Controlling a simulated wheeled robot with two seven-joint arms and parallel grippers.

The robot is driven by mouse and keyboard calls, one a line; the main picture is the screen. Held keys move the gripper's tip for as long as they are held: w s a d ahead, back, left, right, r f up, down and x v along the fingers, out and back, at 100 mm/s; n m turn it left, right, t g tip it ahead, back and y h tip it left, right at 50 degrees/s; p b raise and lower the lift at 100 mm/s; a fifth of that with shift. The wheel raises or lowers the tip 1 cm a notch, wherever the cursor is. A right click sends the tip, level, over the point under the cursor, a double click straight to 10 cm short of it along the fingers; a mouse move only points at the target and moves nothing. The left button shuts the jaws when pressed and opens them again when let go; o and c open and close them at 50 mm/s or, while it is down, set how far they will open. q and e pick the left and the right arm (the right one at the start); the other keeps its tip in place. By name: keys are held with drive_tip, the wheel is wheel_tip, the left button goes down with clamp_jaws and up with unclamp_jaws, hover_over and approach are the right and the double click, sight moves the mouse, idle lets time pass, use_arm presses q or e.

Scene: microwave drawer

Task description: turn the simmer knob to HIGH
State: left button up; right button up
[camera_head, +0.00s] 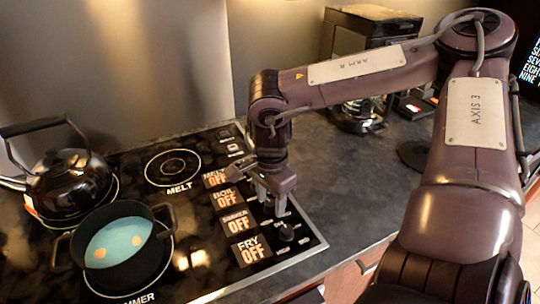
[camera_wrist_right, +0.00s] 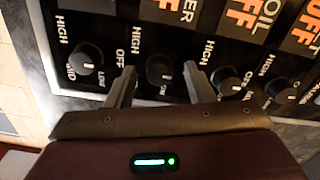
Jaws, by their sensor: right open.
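The simmer knob (camera_wrist_right: 160,69) is a dark round knob, second from the left in the right wrist view, by a display ending in "ER". HIGH and OFF are printed beside it; its pointer is hard to read. My right gripper (camera_wrist_right: 160,75) is open, one finger on each side of this knob with a gap to both. I cannot tell how far down the fingers reach. In the head view my right gripper (camera_head: 272,205) points down at the control strip and hides the knob. The simmer display (camera_head: 237,223) reads OFF. My left gripper is not in view.
The fry knob (camera_wrist_right: 86,58) and boil knob (camera_wrist_right: 228,80) stand close on either side. A pot (camera_head: 118,240) with blue contents and a black kettle (camera_head: 68,182) stand on the cooktop. A coffee machine (camera_head: 350,40) is at the back. Grey counter (camera_head: 340,175) right of the cooktop is clear.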

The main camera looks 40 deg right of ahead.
drive_tip(key=shift+f, duration=0.15)
drive_tip(key=c, duration=1)
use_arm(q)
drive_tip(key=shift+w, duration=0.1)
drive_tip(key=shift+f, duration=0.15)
